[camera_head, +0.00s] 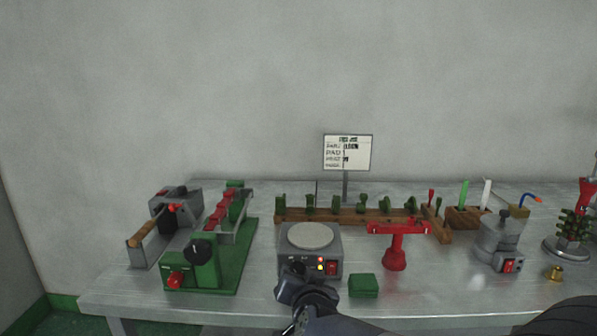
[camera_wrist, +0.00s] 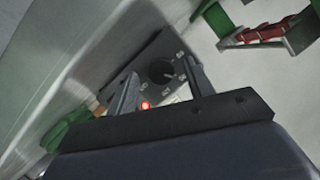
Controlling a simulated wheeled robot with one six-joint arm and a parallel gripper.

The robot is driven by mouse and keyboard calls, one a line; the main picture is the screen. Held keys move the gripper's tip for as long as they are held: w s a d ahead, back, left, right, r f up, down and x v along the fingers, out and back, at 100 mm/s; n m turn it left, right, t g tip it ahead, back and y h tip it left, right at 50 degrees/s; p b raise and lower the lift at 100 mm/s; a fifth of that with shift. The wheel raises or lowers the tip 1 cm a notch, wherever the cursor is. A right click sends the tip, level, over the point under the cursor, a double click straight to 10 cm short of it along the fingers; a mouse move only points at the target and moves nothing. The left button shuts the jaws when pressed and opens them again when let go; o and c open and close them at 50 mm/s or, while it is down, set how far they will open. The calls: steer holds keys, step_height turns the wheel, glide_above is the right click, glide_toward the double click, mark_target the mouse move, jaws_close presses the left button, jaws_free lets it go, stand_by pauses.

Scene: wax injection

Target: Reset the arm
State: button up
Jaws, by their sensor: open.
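My gripper (camera_head: 293,272) is at the front edge of the table, just before the grey box with a round pale plate (camera_head: 310,236). It partly hides that box's front panel. In the wrist view the two fingers of my gripper (camera_wrist: 163,82) are spread apart and I see nothing held between them. Beyond them are a grey panel with a dark knob (camera_wrist: 160,71) and a glowing red light (camera_wrist: 145,105). I cannot tell whether the fingers touch the panel.
A green machine (camera_head: 205,262) stands left on the metal table (camera_head: 130,292). A green block (camera_head: 363,286) and a red stand (camera_head: 396,250) are to the right. Behind are a wooden rack (camera_head: 340,217) and a sign (camera_head: 347,153). A grey pot (camera_head: 499,243) stands farther right.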

steer(key=shift+w, duration=0.3)
steer(key=shift+s, duration=0.1)
